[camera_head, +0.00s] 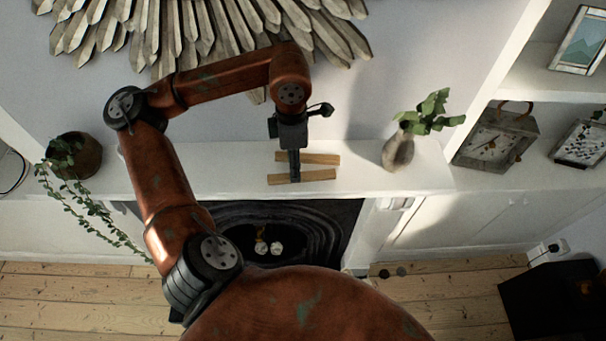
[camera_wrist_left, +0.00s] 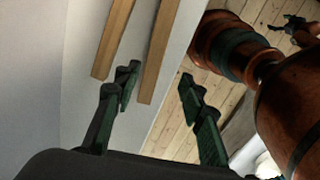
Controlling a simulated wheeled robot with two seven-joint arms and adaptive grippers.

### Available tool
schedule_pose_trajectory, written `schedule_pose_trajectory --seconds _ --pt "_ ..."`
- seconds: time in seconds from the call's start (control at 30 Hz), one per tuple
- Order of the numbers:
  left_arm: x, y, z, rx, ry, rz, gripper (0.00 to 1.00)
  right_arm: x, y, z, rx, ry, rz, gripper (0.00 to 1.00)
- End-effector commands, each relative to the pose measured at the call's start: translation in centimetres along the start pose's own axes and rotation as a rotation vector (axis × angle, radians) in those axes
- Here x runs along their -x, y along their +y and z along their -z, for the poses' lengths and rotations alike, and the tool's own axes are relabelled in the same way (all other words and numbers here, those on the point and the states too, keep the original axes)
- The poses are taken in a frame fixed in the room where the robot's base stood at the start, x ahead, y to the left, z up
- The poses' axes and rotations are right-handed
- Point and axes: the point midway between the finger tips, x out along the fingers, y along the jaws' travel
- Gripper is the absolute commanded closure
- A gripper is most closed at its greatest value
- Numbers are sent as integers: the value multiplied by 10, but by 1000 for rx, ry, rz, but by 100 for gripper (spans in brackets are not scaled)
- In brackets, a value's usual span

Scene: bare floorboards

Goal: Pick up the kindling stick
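Two light wooden sticks lie apart, roughly side by side, on the white mantel shelf (camera_head: 230,180). The back stick (camera_head: 322,158) is nearer the wall, and the front stick (camera_head: 315,175) is nearer the shelf's edge. I cannot tell which one is meant. My left gripper (camera_head: 294,178) points down at the sticks' left part and hides a bit of them. In the left wrist view its fingers (camera_wrist_left: 160,105) are spread and empty. There, one stick (camera_wrist_left: 160,55) ends between the finger lines and the other stick (camera_wrist_left: 115,38) lies to its left.
A vase with leaves (camera_head: 398,150) stands on the shelf right of the sticks. A trailing plant pot (camera_head: 78,155) stands at the left end. A sunburst ornament (camera_head: 190,35) hangs on the wall above. The fireplace (camera_head: 285,225) opens below. A small dark part of mine (camera_wrist_left: 292,25) shows unclearly.

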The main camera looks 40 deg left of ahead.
Motion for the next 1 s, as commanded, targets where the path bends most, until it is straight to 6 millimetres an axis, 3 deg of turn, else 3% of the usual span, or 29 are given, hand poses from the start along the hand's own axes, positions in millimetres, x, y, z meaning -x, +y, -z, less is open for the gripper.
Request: schedule_pose_trajectory --seconds 0.1,0.2,0.27,0.43,0.53,0.63,0.8,1.0 --pt "-16 4 -3 2 6 10 62 9 -1 -20 -5 -23 1 25" --pt "-32 4 -3 2 7 12 62 15 -1 -24 -6 -28 1 25" --pt "-40 4 -4 2 5 12 62 15 0 -15 -3 -18 0 25" --pt "-51 4 -3 3 2 9 62 16 4 39 8 50 -3 25" --pt "-52 4 -3 3 2 8 62 15 2 49 10 63 -2 25" --pt "-52 4 -4 2 2 8 63 14 -1 36 6 47 2 25" --pt "-51 4 -4 1 2 8 75 15 -5 5 -2 6 6 25" --pt "-51 4 -4 1 2 8 88 15 -5 2 -3 2 6 25"
